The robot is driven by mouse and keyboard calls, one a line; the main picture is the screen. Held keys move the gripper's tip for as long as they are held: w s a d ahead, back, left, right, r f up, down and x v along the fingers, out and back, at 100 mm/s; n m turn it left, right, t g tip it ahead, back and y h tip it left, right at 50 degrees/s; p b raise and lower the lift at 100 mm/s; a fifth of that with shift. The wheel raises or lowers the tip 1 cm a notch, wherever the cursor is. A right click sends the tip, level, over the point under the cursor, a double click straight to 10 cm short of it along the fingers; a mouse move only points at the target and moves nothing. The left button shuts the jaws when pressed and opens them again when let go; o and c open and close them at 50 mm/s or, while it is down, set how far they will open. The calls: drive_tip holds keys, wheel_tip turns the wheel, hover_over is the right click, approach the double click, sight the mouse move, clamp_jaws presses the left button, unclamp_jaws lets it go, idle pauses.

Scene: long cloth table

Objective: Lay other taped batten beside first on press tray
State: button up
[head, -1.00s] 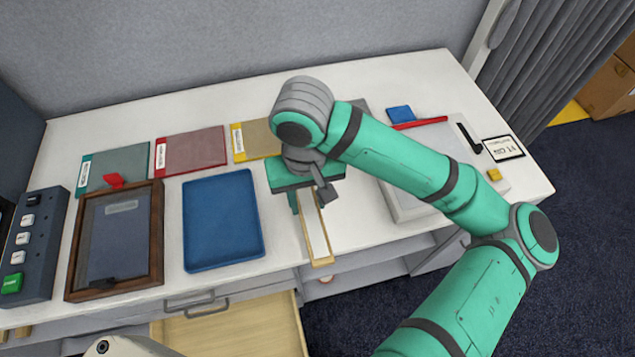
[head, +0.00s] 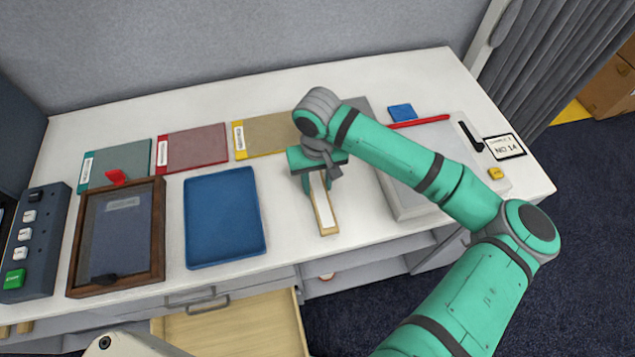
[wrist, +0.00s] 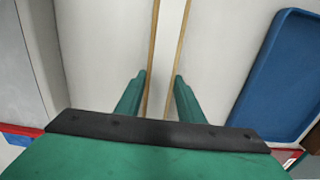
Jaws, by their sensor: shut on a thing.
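A narrow batten (head: 324,212), pale wood at the edges with a white strip along the middle, points toward the front of the table. My gripper (head: 318,183) is shut on it near its far part. In the wrist view the batten (wrist: 168,40) runs between my green fingers (wrist: 160,82). I cannot tell whether it touches the table. A flat blue tray (head: 224,222) lies to the left of my gripper, apart from it, and looks empty. It also shows in the wrist view (wrist: 284,75). I cannot tell which thing is the press tray, and no second batten shows clearly.
A wooden-framed panel (head: 156,235) and a button box (head: 35,235) stand at left. Green, red (head: 192,148) and yellow folders lie behind. A grey board (head: 408,200) with a red bar (head: 420,121) is at right, partly behind my arm. An open drawer (head: 235,330) juts out in front.

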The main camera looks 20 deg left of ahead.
drive_tip(key=shift+f, duration=0.25)
drive_tip(key=shift+f, duration=0.1)
drive_tip(key=o, duration=1.1)
